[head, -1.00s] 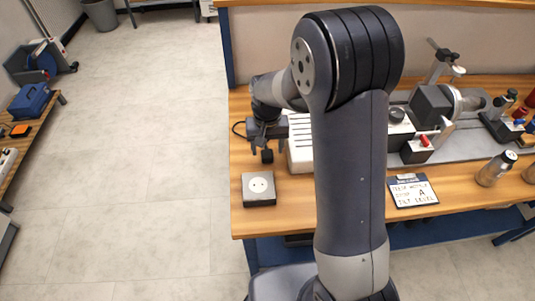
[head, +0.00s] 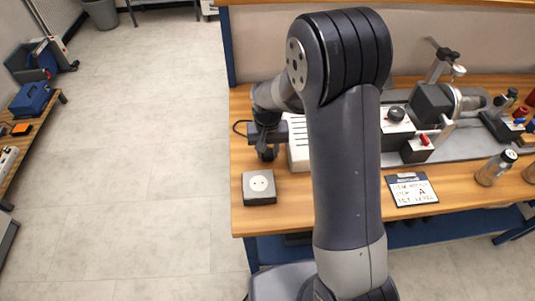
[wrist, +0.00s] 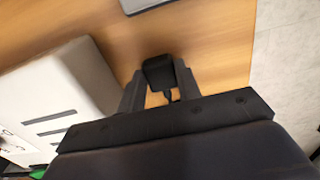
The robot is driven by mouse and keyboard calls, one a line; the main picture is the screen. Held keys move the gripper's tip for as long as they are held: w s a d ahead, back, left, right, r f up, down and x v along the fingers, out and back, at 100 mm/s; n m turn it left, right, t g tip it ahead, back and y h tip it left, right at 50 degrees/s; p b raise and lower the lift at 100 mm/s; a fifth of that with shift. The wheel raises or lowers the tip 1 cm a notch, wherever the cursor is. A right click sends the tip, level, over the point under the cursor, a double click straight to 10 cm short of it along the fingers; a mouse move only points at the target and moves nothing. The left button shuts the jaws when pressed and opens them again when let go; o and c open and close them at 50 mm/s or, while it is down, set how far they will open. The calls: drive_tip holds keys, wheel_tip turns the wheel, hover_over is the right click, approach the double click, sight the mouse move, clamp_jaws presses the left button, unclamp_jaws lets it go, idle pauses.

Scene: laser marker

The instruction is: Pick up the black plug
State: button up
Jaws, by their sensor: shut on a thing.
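The black plug (wrist: 159,73) is between the two fingers of my gripper (wrist: 160,82) in the wrist view, with its cord running back toward the palm. The fingers are shut on it. In the head view my gripper (head: 266,150) is over the left part of the bench, just behind the socket box, and the plug (head: 267,155) is a small dark shape at its tip. Whether the plug touches the bench top is hard to tell.
A socket box with a white face (head: 259,185) stands on the wooden bench (head: 290,212) near its left edge. A white slotted unit (head: 298,145) stands close to the right of my gripper. A sign (head: 411,189) and a bottle (head: 496,168) are further right.

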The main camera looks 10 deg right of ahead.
sight(268, 154)
drive_tip(key=shift+r, duration=0.15)
wheel_tip(268, 154, up, 10)
idle(0.5)
drive_tip(key=shift+f, duration=0.2)
drive_tip(key=shift+f+b, duration=0.6)
drive_tip(key=shift+f, duration=0.15)
drive_tip(key=shift+s+a+b, duration=0.15)
drive_tip(key=shift+s+a, duration=0.4)
drive_tip(key=shift+s, duration=1.35)
drive_tip(key=shift+s+a+b, duration=0.15)
drive_tip(key=shift+s+a, duration=0.45)
drive_tip(key=shift+s, duration=1.25)
drive_tip(key=shift+s+a+b, duration=0.15)
drive_tip(key=shift+s+a, duration=0.4)
drive_tip(key=shift+s, duration=1.35)
